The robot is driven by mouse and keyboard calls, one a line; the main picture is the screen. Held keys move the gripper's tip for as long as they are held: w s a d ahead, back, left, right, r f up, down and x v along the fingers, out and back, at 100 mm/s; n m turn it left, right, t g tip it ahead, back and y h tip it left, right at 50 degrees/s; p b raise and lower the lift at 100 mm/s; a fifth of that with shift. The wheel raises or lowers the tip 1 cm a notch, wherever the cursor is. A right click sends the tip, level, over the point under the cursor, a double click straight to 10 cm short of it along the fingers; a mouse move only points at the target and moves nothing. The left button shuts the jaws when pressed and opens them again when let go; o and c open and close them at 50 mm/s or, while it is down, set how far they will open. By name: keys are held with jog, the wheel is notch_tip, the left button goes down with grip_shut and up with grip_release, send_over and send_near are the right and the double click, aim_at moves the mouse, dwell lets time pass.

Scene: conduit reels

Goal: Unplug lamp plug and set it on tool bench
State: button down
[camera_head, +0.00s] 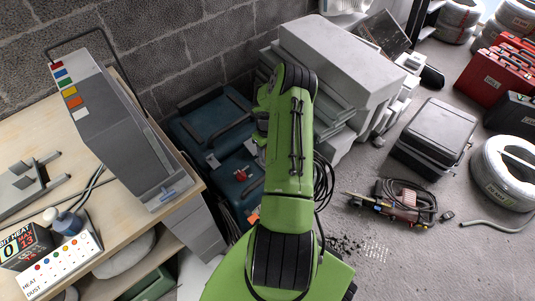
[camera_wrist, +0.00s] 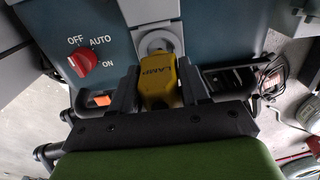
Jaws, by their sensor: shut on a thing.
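The yellow plug marked LAMP (camera_wrist: 160,72) shows in the middle of the wrist view. My gripper (camera_wrist: 160,92) has its two dark fingers on either side of the plug and is shut on it. The plug's far end overlaps a round fitting on a light grey socket plate (camera_wrist: 147,12) of the dark teal unit (camera_wrist: 205,25). I cannot tell whether it is still seated there. In the head view my green arm hides the gripper and plug. The wooden bench (camera_head: 45,130) stands at the left, with some bare top.
The teal unit carries a red OFF/AUTO/ON knob (camera_wrist: 84,62), also visible in the head view (camera_head: 241,175). The bench holds a tall grey case (camera_head: 120,125), a control box (camera_head: 62,265) and bottles. Cables and a tool (camera_head: 400,203) lie on the floor at right.

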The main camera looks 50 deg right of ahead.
jog(key=shift+r+p, duration=0.7)
jog(key=shift+r, duration=0.35)
